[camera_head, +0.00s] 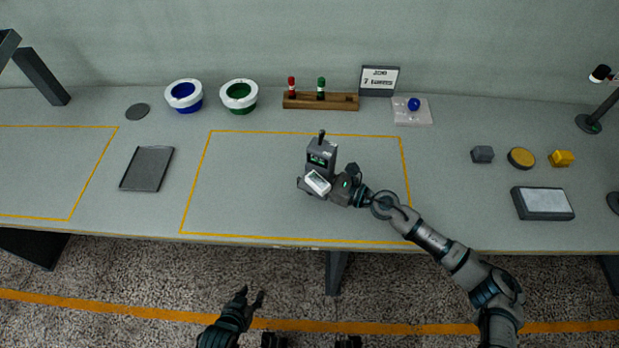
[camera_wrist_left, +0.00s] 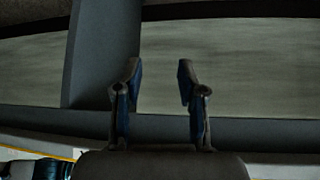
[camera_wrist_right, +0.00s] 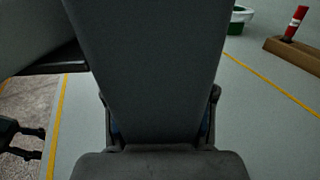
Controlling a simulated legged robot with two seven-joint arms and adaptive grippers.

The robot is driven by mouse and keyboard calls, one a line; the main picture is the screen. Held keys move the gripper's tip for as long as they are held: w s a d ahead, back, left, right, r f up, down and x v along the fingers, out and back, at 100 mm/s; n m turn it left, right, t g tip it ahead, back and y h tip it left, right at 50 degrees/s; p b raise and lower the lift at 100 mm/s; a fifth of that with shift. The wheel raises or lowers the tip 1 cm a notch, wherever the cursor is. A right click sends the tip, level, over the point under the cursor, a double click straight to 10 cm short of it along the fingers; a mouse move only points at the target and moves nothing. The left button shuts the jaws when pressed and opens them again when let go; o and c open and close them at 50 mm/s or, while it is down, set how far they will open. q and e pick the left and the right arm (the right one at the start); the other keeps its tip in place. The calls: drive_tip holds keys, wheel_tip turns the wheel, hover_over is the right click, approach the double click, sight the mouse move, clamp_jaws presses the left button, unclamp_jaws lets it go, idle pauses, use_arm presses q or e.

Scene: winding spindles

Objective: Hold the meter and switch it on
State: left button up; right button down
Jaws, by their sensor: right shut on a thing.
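The meter (camera_head: 321,153) is a grey handheld box with a small green-lit display and a dark stub on top. It stands roughly upright over the middle of the outlined table area. A pale screen panel (camera_head: 317,183) shows at its lower front. My right gripper (camera_head: 330,187) is shut on the meter's lower part. In the right wrist view the meter's grey body (camera_wrist_right: 150,65) fills the space between the fingers and hides much behind it. My left gripper (camera_head: 243,303) is open and empty in front of the table edge, and its parted fingers (camera_wrist_left: 160,85) show in the left wrist view.
Blue (camera_head: 184,95) and green (camera_head: 239,95) bowls, a wooden rack (camera_head: 330,102) and a sign (camera_head: 379,80) stand at the back. A dark tray (camera_head: 147,168) lies left. A grey pad (camera_head: 542,203) and small blocks lie right. The outlined area around the meter is clear.

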drive_tip(key=shift+w+a+f+b, duration=0.1)
drive_tip(key=shift+w+f+b, duration=0.1)
drive_tip(key=shift+w+b, duration=0.4)
drive_tip(key=shift+w+f+b, duration=0.15)
drive_tip(key=shift+w+b, duration=0.15)
drive_tip(key=shift+w, duration=0.55)
drive_tip(key=shift+w+a+f+b, duration=0.1)
drive_tip(key=shift+w+f+b, duration=0.1)
drive_tip(key=shift+w+b, duration=0.45)
drive_tip(key=shift+w+f, duration=0.1)
drive_tip(key=shift+w, duration=0.45)
use_arm(q)
drive_tip(key=w+d+r+t+h, duration=0.2)
drive_tip(key=w+d+r+t, duration=0.1)
drive_tip(key=w+r+t, duration=0.4)
drive_tip(key=shift+d+r, duration=0.15)
drive_tip(key=shift+r, duration=0.05)
drive_tip(key=shift+w, duration=0.25)
drive_tip(key=shift+s, duration=0.15)
